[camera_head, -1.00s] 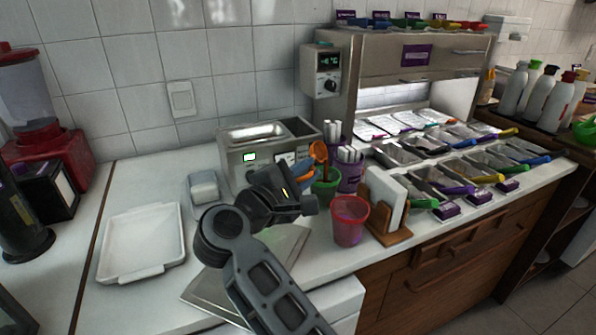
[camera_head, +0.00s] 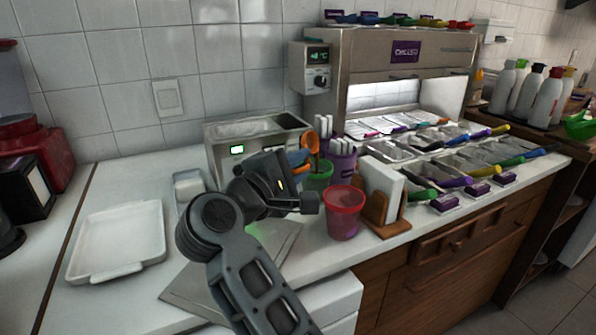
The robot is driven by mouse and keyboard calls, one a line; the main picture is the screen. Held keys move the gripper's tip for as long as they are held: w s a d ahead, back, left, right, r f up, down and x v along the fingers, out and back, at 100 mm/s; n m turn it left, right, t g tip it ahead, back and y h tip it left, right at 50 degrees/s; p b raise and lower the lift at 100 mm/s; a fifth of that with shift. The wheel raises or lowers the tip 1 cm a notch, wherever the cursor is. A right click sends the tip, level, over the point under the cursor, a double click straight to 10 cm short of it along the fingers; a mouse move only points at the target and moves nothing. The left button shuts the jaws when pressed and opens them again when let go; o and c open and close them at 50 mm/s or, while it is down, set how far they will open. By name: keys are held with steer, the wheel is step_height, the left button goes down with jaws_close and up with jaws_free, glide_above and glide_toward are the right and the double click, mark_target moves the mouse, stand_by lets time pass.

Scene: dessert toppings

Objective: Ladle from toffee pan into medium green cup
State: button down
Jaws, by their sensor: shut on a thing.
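My gripper (camera_head: 297,184) is shut on the orange ladle (camera_head: 312,143) in front of the warmer. The ladle's bowl is tipped above the green cup (camera_head: 320,178), with brown toffee showing just under it, at the cup's mouth. The green cup stands upright on the counter, partly hidden behind my gripper. The toffee pan seems to be one of the wells in the steel warmer (camera_head: 222,160); I cannot tell which, as their contents do not show clearly.
A red cup (camera_head: 344,212) stands just right of my gripper. A purple cup (camera_head: 341,167) with white sticks is behind it. A wooden napkin holder (camera_head: 389,227) is at the right.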

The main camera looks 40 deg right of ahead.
steer(key=shift+s+d+f+m+b, duration=0.1)
steer(key=shift+s+f+m+b, duration=0.3)
steer(key=shift+b, duration=1.25)
steer(key=shift+s+f+m+b, duration=0.1)
steer(key=shift+f+m+b, duration=0.45)
steer(key=shift+b, duration=1.05)
steer(key=m+b, duration=0.1)
steer(key=b, duration=0.3)
steer(key=f+m+b, duration=0.1)
steer(key=m+b, duration=0.1)
steer(key=b, duration=0.3)
steer(key=shift+s+d+f, duration=0.1)
steer(key=shift+s+f, duration=0.05)
steer(key=shift+s, duration=0.2)
steer(key=shift+s+m+b, duration=0.1)
steer(key=shift+m+b, duration=0.45)
steer(key=shift+b, duration=0.4)
steer(key=w+r+n+p, duration=0.3)
steer(key=r+n+p, duration=0.4)
steer(key=n+p, duration=0.2)
steer(key=w+a+r+n+p, duration=0.1)
steer(key=w+r+n+p, duration=0.2)
steer(key=r+n+p, duration=0.5)
steer(key=shift+w+a+n+g+p, duration=0.35)
steer(key=shift+n+p, duration=0.85)
steer(key=shift+p, duration=1.5)
steer(key=shift+r, duration=0.1)
